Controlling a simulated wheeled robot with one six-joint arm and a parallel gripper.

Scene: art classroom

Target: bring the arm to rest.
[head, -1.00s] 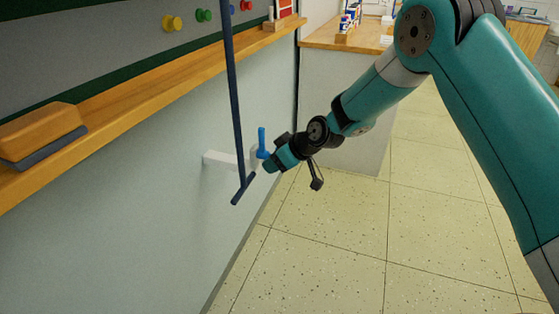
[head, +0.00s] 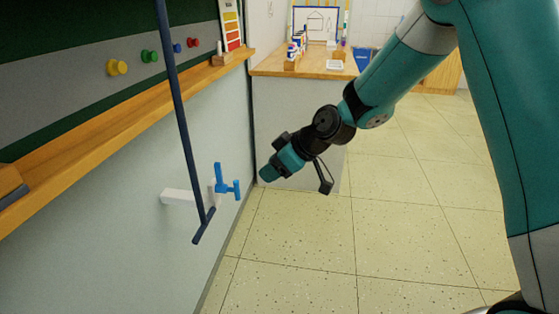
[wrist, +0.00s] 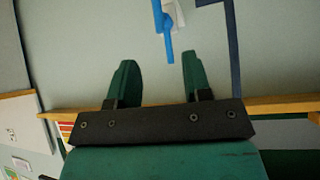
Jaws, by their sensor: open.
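My gripper (head: 267,174) is at the end of my teal arm, in the middle of the head view, in the air to the right of a blue handle (head: 220,180). The handle is on a white wall bracket (head: 177,197), and a gap shows between it and my gripper. In the wrist view, my two green fingers (wrist: 156,78) stand apart with nothing between them. The blue handle (wrist: 163,28) shows beyond the fingertips there.
A dark blue T-ended bar (head: 183,120) hangs close to the handle. A wooden ledge (head: 120,104) runs along the wall under a board with coloured magnets (head: 117,67). A wood-topped counter (head: 325,68) stands behind. The tiled floor (head: 400,220) at right is clear.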

